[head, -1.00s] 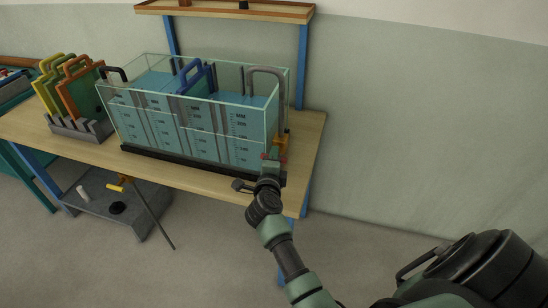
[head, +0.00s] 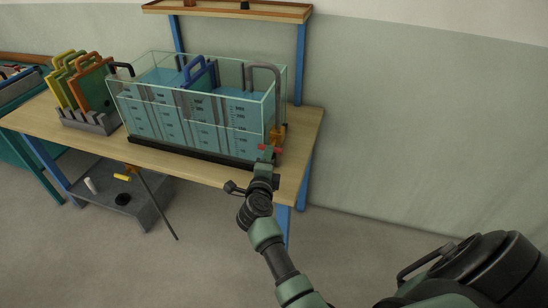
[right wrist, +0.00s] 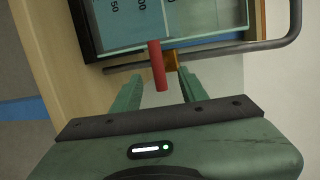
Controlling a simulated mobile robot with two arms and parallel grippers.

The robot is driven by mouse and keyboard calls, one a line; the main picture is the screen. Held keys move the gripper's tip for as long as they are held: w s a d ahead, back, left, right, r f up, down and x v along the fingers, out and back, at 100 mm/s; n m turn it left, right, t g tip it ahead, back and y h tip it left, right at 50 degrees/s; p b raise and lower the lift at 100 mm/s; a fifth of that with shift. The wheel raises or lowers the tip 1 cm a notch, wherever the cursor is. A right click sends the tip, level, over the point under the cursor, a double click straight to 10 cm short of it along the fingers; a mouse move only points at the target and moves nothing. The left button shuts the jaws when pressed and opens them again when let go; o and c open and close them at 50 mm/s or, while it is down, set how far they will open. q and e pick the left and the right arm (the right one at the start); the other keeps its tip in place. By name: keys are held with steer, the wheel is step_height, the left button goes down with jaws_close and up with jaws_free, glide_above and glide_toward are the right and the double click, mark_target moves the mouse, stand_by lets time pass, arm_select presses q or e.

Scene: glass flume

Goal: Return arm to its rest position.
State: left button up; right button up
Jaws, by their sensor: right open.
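My right gripper (head: 267,156) is at the front right corner of the water-filled glass flume (head: 160,125), on the bench's front side. In the right wrist view my right gripper (right wrist: 160,84) has its two green fingers apart. A red bar-shaped handle (right wrist: 157,66) lies in the gap between them, with room on both sides. The handle joins an orange fitting (head: 277,134) on the flume's right end, which partly shows in the wrist view (right wrist: 172,61). My left gripper is not in view.
A wooden bench (head: 312,130) carries the flume. A grey rack (head: 92,124) of coloured gate plates stands left of it. A grey pipe (right wrist: 290,25) bends around near the fitting. A shelf (head: 230,10) is above. Floor and wall at right are clear.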

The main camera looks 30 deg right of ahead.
steer(key=s+a+f+n+y, duration=0.3)
steer(key=s+a+f+n, duration=0.3)
steer(key=f, duration=0.5)
steer(key=s+a+f+n+g+y, duration=0.1)
steer(key=s+a+f+n+y, duration=0.5)
steer(key=f, duration=0.5)
steer(key=s+a+f+n+y, duration=0.1)
steer(key=s+a+f+n, duration=0.3)
steer(key=f+n, duration=0.55)
steer(key=s+f+n+g+y, duration=0.1)
steer(key=s+f+g, duration=0.1)
steer(key=s+f, duration=0.5)
steer(key=s+f+n+g, duration=0.25)
steer(key=s+f, duration=0.25)
steer(key=s, duration=0.5)
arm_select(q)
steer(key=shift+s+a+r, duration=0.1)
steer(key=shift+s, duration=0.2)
arm_select(e)
steer(key=s+d+f+n+g, duration=0.2)
steer(key=s+d+f, duration=0.1)
steer(key=s, duration=0.7)
steer(key=s+d+f+n+g+h, duration=0.1)
steer(key=s+d+f+g, duration=0.1)
steer(key=s, duration=0.9)
steer(key=shift+s+d+f+n+g, duration=0.15)
steer(key=shift+d+f+n+g, duration=0.25)
steer(key=shift+f+g, duration=0.4)
